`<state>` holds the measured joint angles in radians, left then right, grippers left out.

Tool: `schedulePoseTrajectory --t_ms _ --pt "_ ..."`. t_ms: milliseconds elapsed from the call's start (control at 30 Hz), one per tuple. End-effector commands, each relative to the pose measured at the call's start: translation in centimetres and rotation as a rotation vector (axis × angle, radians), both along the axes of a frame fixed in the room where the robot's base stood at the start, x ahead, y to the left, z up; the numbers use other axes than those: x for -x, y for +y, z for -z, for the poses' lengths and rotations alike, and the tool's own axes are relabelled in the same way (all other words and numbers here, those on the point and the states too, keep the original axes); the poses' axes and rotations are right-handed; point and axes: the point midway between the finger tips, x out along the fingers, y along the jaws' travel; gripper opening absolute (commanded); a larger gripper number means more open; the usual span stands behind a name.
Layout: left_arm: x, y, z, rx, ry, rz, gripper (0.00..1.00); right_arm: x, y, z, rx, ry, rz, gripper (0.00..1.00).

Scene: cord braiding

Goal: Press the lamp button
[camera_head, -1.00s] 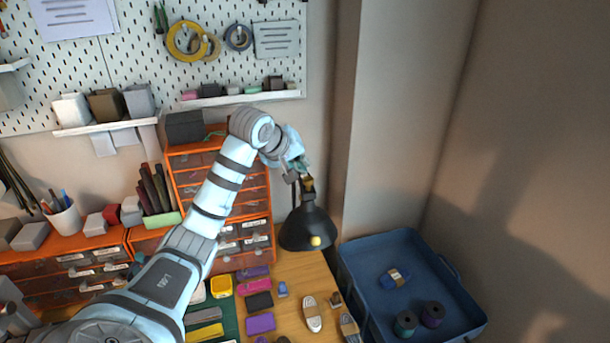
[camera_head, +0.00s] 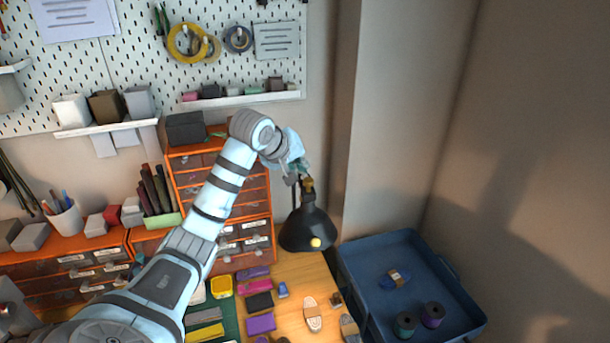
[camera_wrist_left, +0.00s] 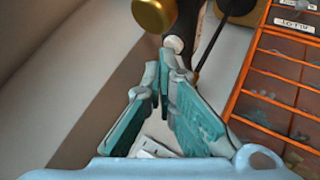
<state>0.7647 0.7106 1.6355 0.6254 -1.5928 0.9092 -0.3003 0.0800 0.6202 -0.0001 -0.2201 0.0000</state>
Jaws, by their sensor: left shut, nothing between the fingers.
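The black desk lamp (camera_head: 308,228) stands at the back of the table, its shade tilted down and a yellow bulb (camera_head: 316,243) showing. My left gripper (camera_head: 300,176) is shut and empty at the top of the lamp, by its brass-coloured joint (camera_head: 307,186). In the left wrist view, the closed teal fingers (camera_wrist_left: 164,62) point at a small pale round button (camera_wrist_left: 174,43) on the dark lamp part, beside a brass knob (camera_wrist_left: 154,14). The tips look very close to the button; I cannot tell if they touch. My right gripper is not in view.
Orange drawer units (camera_head: 222,190) stand left of the lamp, below a pegboard (camera_head: 150,45). A blue tray (camera_head: 455,290) with spools is at the right. Several small coloured items lie on the table front. The wall is close behind the lamp.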

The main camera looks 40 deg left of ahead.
Motion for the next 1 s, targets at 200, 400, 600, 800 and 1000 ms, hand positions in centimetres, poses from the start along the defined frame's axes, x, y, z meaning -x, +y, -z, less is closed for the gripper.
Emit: schedulePoseTrajectory --t_ms 200,400,600,800,1000 --pt "-0.1 0.0 -1.2 0.0 0.0 0.0 0.0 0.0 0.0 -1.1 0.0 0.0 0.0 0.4" --pt "-0.1 0.0 -1.1 0.0 0.0 0.0 0.0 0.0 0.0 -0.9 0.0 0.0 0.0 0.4" --pt "-0.1 0.0 -2.0 -0.001 -0.004 0.0 0.0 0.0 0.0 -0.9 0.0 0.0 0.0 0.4" --pt "-0.1 0.0 -4.1 0.001 -0.004 0.0 0.0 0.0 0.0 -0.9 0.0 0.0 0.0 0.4" --pt "-0.1 0.0 -5.8 0.0 -0.003 0.0 0.0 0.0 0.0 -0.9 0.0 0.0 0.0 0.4"
